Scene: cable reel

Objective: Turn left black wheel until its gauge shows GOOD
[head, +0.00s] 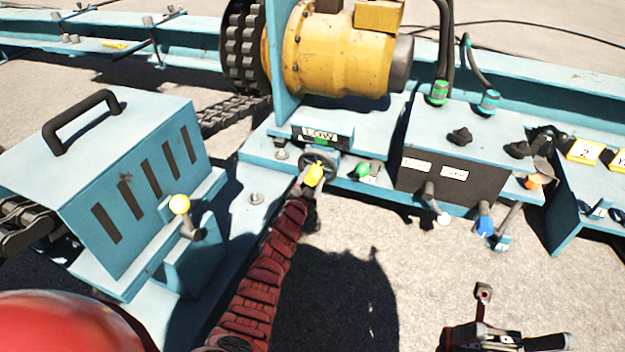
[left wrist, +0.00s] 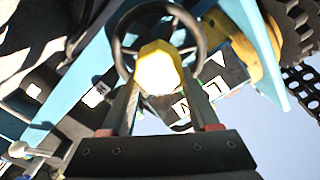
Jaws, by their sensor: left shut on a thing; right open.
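The left black wheel (head: 333,159) is on the front of the blue machine, below its gauge (head: 320,134), which reads LOW. The wheel's yellow knob (head: 316,173) faces me. My left gripper (head: 313,181) is shut on the yellow knob, and its fingers hide part of the wheel. In the left wrist view the wheel rim (left wrist: 204,38) is behind the yellow knob (left wrist: 158,68), which sits between my two fingers. The gauge (left wrist: 205,95) is upside down and partly covered there. My right gripper (head: 500,322) is open and empty over the ground at bottom right.
A green knob (head: 362,170) is just right of the wheel. A control box (head: 455,150) with several levers is further right. Open ground lies in front.

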